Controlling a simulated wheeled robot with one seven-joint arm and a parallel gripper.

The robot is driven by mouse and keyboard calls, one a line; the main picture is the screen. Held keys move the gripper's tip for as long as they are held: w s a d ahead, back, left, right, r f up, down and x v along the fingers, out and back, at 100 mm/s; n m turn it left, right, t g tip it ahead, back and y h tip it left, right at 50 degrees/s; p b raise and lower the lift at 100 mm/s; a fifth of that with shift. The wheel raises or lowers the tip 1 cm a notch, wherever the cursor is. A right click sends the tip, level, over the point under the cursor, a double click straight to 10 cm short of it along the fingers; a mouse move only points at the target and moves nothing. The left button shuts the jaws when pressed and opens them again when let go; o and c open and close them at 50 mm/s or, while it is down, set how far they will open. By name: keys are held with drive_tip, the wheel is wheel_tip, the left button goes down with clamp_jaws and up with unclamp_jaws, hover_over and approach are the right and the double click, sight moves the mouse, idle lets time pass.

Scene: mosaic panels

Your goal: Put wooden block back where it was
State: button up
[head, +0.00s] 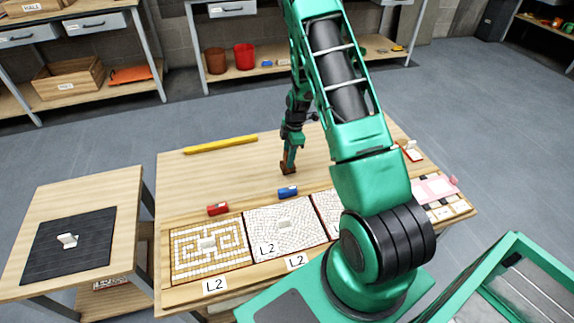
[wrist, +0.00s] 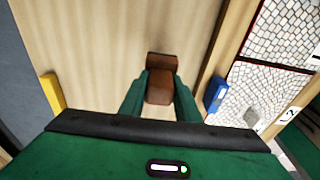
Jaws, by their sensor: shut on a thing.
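My gripper (head: 288,163) reaches down over the bare middle of the large wooden table (head: 245,160). Its fingers are shut on a brown wooden block (head: 287,169). In the wrist view the block (wrist: 160,88) sits between the two green fingers (wrist: 160,95), with its far end sticking out past them. I cannot tell whether the block touches the table top or hangs just above it.
A yellow bar (head: 220,145) lies to the left on the table. A red object (head: 218,209) and a blue object (head: 288,192) stand behind the mosaic panels (head: 210,250). A smaller table with a dark mat (head: 85,258) stands at left. The table around the gripper is clear.

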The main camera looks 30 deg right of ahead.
drive_tip(key=shift+f, duration=1.8)
drive_tip(key=o, duration=1)
drive_tip(key=shift+f, duration=0.1)
drive_tip(key=shift+o, duration=0.2)
